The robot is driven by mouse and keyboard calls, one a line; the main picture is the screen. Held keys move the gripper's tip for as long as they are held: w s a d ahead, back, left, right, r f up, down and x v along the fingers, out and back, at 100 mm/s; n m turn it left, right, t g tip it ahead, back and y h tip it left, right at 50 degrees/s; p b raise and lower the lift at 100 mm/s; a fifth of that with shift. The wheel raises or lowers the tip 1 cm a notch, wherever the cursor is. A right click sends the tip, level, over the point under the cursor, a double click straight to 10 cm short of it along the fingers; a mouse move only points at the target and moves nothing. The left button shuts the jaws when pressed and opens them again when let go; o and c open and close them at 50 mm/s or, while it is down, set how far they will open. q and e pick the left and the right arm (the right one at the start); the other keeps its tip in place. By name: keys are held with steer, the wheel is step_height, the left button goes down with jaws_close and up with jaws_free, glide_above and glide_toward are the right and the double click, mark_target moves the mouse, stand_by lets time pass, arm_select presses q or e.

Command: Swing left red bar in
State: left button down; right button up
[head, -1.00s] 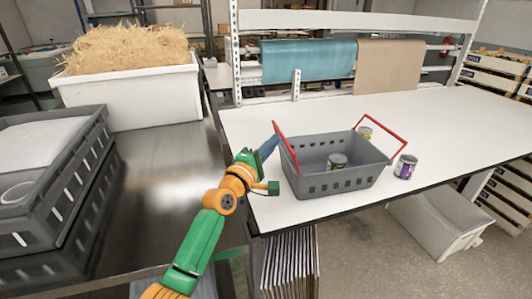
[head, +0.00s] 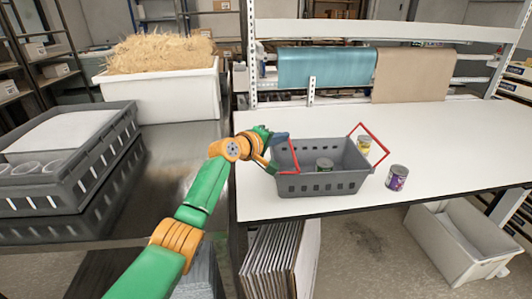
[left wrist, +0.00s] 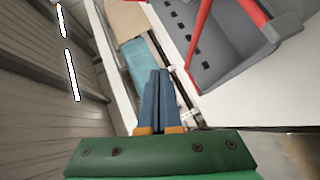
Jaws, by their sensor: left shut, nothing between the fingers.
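The grey basket (head: 320,184) stands on the white table and has two red bars. The left red bar (head: 295,157) leans inward over the basket's left end. The right red bar (head: 375,137) stands up and tilts outward at the other end. My left gripper (head: 281,138) is shut and empty, its blue fingers at the basket's back left corner, close to the left bar; I cannot tell if they touch. In the left wrist view the shut fingers (left wrist: 157,95) point beside the basket (left wrist: 230,55), with red bar parts at upper right. My right gripper is out of view.
Grey crates (head: 60,205) and a white straw-filled bin (head: 165,95) stand left. The table's right side is clear.

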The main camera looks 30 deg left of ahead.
arm_select(q)
steer(key=s+d+r+p, duration=0.3)
steer(key=s+r, duration=0.3)
steer(key=r, duration=0.5)
steer(key=shift+d, duration=0.3)
steer(key=shift+s+a, duration=0.1)
